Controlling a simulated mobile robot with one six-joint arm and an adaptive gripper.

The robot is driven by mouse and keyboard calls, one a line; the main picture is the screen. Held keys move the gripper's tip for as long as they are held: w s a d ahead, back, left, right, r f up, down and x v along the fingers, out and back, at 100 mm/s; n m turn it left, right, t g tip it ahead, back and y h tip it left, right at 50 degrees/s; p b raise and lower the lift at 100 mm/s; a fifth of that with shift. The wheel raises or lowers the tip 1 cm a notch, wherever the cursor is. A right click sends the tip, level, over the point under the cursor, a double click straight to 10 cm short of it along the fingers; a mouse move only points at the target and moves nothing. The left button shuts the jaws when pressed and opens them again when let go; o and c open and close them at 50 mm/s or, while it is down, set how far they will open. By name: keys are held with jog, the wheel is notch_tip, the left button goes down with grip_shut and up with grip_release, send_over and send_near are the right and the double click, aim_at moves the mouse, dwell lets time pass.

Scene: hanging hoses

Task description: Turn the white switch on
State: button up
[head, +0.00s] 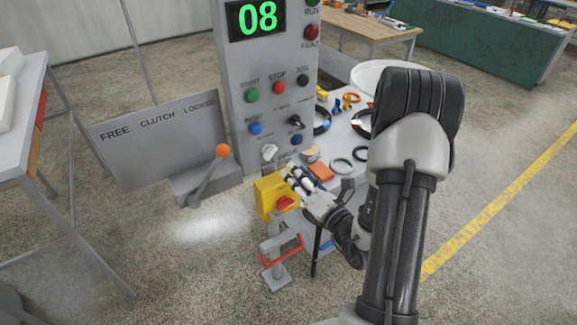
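A small white switch (269,152) sits low on the front of the grey control panel (237,100), below a blue button. It is small in the head view, and I cannot tell which position it is in. My gripper (288,176) is just to the right of and below the switch in the picture, in front of the panel's lower edge. Its fingers point up and left and overlap the top of a yellow box. No contact with the switch is clear. The fingers are too small to tell whether they are open or shut.
The yellow box (264,195) has a red knob (286,203). A clutch lever with an orange ball (223,150) stands left. A red-handled stand (276,262) is below. A table with rings (341,166) is behind my arm. Floor at front left is clear.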

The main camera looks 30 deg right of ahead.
jog(key=shift+s, duration=0.4)
